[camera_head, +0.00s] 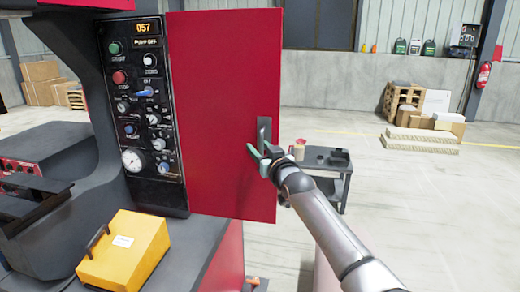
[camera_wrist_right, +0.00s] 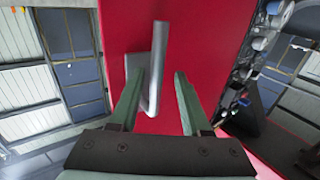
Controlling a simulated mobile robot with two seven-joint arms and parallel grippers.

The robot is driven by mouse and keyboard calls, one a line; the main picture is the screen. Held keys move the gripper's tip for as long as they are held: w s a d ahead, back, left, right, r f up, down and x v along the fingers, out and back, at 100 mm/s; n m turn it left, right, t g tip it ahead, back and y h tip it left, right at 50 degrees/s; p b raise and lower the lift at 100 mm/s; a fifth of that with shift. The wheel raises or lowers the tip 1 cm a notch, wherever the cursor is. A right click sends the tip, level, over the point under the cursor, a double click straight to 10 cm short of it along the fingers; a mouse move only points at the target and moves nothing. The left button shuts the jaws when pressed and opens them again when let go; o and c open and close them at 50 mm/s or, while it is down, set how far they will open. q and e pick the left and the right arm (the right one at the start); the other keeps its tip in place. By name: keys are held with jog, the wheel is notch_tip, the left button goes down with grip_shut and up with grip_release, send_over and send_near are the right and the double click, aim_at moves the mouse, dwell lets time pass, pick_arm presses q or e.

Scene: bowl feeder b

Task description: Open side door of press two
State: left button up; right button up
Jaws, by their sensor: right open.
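The red side door (camera_head: 215,90) of the press is a tall flat panel to the right of the black control panel. Its upright grey metal handle (camera_head: 264,130) is near the door's right edge. The handle also shows in the wrist view (camera_wrist_right: 158,60), standing out from the red door (camera_wrist_right: 195,40). My right gripper (camera_head: 256,158) is open at the handle's lower end. In the wrist view the handle's lower part appears between the green fingers (camera_wrist_right: 155,90), nearer the left one. I cannot tell whether it touches. My left gripper is not in view.
The control panel (camera_head: 140,105) has knobs, buttons and a gauge. A yellow box (camera_head: 125,250) sits on the press's grey ledge at lower left. A small dark table (camera_head: 325,160) stands behind my right gripper. Open concrete floor (camera_head: 430,215) lies to the right.

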jog(key=shift+d+f, duration=0.1)
jog(key=shift+v, duration=1.4)
jog(key=v, duration=0.9)
jog(key=shift+s, duration=0.35)
jog(key=shift+d, duration=0.1)
